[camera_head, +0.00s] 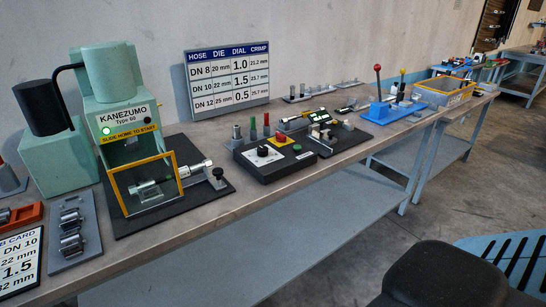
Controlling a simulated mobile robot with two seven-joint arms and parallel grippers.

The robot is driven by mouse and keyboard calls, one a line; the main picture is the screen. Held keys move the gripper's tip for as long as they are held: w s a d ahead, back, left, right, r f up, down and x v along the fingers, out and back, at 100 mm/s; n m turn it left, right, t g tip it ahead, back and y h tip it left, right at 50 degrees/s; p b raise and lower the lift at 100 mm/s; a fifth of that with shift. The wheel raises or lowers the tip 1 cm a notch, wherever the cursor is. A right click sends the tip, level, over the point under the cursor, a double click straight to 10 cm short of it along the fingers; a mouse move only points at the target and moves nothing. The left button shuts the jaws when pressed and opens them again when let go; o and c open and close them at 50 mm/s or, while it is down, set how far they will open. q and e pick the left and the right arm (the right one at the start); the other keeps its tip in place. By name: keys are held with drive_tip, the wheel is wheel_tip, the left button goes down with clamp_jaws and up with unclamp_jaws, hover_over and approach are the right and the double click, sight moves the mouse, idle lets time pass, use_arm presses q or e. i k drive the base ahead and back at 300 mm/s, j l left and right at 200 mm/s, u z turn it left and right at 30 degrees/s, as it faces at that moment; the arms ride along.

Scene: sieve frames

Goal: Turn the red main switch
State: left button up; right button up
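A black control box (284,156) lies on the workbench in the middle of the view. On it are a black knob on a white plate (263,152), a small green button, and a red piece on a yellow base (281,138) at its back edge. This red piece may be the main switch; I cannot tell its position, on or off. A small red part (2,161) also shows at the far left edge, cut off by the frame. Neither of my grippers is in view.
The green Kanezumo machine (106,97) with a lit green lamp stands on the left, a yellow-framed guard in front. A dial chart (228,78) leans on the wall. A blue fixture (392,110) with a red-balled lever stands on the right. Bare bench lies along the front edge.

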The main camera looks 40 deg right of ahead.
sight(281, 138)
drive_tip(key=z, duration=1.65)
drive_tip(key=i+l, duration=0.95)
drive_tip(key=i, duration=0.15)
